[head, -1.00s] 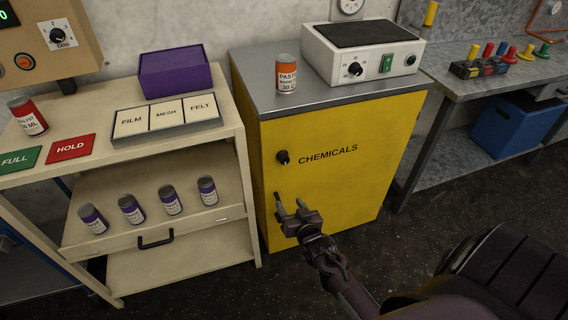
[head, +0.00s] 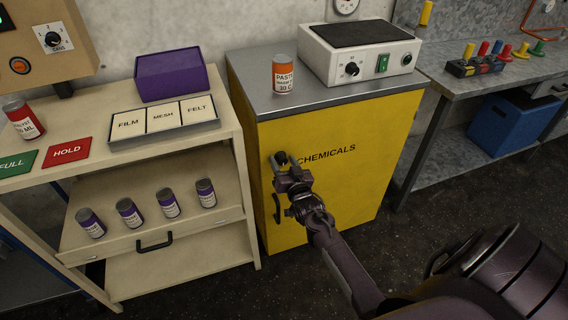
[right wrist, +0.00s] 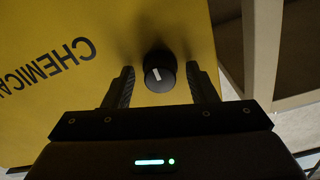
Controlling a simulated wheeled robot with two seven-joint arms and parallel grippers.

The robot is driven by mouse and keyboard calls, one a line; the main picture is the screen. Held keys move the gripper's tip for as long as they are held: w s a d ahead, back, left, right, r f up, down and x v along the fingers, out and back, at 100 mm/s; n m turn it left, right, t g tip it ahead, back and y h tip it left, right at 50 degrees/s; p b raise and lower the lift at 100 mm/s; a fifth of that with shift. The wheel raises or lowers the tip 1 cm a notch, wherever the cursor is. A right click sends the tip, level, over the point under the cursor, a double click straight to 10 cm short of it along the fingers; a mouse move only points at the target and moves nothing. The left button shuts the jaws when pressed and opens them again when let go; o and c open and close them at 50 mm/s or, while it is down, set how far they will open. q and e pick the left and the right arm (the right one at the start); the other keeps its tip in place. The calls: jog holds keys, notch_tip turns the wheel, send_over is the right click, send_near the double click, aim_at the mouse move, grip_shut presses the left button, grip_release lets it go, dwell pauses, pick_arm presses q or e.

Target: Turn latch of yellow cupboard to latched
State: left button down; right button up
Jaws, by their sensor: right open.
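The yellow cupboard (head: 345,185) stands in the middle of the head view with its door facing me and "CHEMICALS" printed on it. Its latch is a round black knob (head: 281,158) at the door's upper left; in the right wrist view the knob (right wrist: 160,72) shows a white mark that is slightly tilted. My right gripper (head: 283,164) is at the knob, and its open fingers (right wrist: 162,84) stand on either side of it with small gaps. A dark door handle (head: 277,208) shows below the knob, beside my gripper. My left gripper is not in view.
An orange-labelled can (head: 283,75) and a white device (head: 360,55) stand on the cupboard's grey top. A cream cart (head: 235,120) with an open drawer of several purple-labelled cans stands close on the left. A grey workbench (head: 470,85) is at the right.

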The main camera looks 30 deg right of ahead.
jog(key=c, duration=1)
